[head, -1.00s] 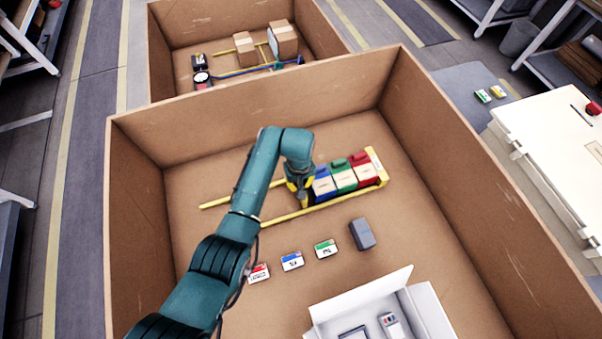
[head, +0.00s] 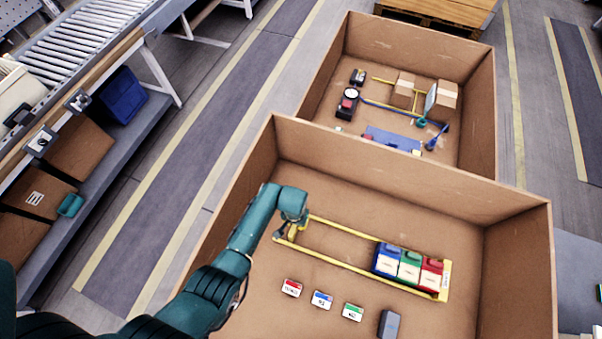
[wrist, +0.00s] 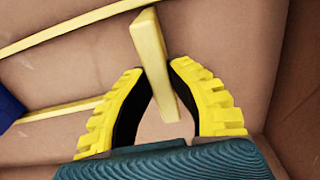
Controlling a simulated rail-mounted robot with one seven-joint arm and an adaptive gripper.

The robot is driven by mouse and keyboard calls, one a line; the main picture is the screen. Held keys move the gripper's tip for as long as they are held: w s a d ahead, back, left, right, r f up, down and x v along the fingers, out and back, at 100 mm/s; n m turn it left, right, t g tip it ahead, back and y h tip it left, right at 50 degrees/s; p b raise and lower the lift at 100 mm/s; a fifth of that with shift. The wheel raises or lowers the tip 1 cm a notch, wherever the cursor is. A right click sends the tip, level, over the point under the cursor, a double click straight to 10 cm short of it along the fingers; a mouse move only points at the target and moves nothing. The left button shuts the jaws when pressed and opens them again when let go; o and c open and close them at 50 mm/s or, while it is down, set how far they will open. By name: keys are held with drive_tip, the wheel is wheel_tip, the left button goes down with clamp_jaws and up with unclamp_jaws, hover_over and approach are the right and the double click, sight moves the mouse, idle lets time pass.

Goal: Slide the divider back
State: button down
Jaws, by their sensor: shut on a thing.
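The yellow divider bar (wrist: 150,50) stands between the two yellow fingers of my gripper (wrist: 157,70) in the wrist view, and they are shut on it. In the head view my gripper (head: 283,235) is at the left end of the yellow rail frame (head: 345,264). The divider is small there and partly hidden by the gripper. Blue (head: 387,260), green (head: 409,267) and red (head: 431,274) boxes stand in a row at the right end of the frame, well apart from my gripper. The rails between are empty.
The frame lies inside a large cardboard box (head: 400,170) with high walls; its left wall is close to my gripper. Red (head: 291,288), blue (head: 321,300) and green (head: 352,312) labelled cards and a grey block (head: 389,323) lie in front. A second box (head: 480,100) stands behind.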

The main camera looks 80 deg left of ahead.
drive_tip(key=shift+s+a+f, duration=0.15)
drive_tip(key=shift+s, duration=0.35)
drive_tip(key=c, duration=1)
unclamp_jaws()
drive_tip(key=shift+o, duration=0.2)
drive_tip(key=shift+w+a, duration=0.1)
drive_tip(key=shift+r, duration=0.45)
wheel_tip(320, 180, up, 11)
drive_tip(key=shift+r, duration=0.15)
